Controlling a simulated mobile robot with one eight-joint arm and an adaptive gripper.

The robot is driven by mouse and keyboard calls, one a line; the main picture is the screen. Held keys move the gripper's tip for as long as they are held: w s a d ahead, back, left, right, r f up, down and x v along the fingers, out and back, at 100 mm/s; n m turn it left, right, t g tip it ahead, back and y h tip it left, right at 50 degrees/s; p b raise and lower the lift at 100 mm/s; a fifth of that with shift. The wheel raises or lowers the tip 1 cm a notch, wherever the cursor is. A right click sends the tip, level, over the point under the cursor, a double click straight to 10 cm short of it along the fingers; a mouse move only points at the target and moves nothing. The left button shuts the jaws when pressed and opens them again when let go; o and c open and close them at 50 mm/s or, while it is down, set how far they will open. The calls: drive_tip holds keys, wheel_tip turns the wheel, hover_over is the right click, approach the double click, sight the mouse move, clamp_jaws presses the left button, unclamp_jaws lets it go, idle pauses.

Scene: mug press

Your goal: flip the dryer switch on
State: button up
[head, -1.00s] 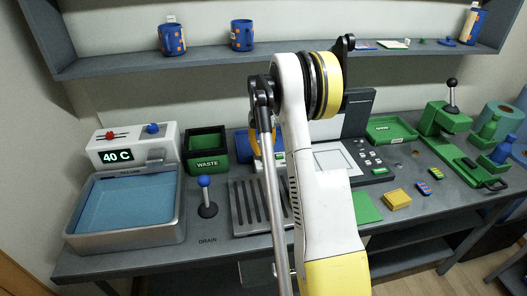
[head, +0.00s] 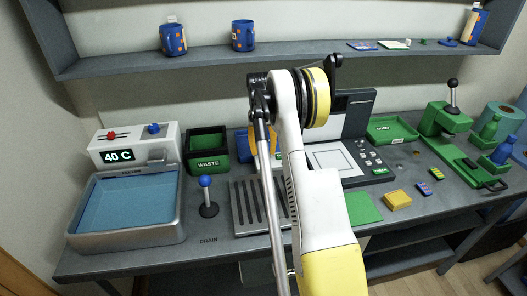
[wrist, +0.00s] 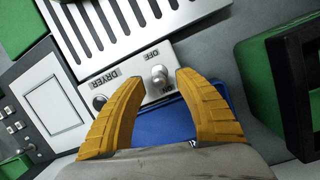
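The dryer switch (wrist: 158,76) is a small silver toggle on a pale panel (wrist: 126,77) marked DRYER and OFF, in the wrist view. Which way the toggle leans is hard to tell. My gripper (wrist: 160,77) has two yellow-orange fingers spread apart, their tips on either side of the toggle. I cannot tell whether either finger touches it. A blue body (wrist: 160,124) lies beyond the panel, between the fingers. In the head view my arm hides the switch.
A slotted drain grate (head: 243,205) lies beside the panel. The green waste bin (head: 207,151), the blue-knobbed lever (head: 206,194) and the water basin (head: 128,205) stand to the left. The grey press (head: 343,160) is to the right.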

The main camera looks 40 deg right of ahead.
drive_tip(key=shift+r, duration=0.1)
drive_tip(key=v, duration=1.2)
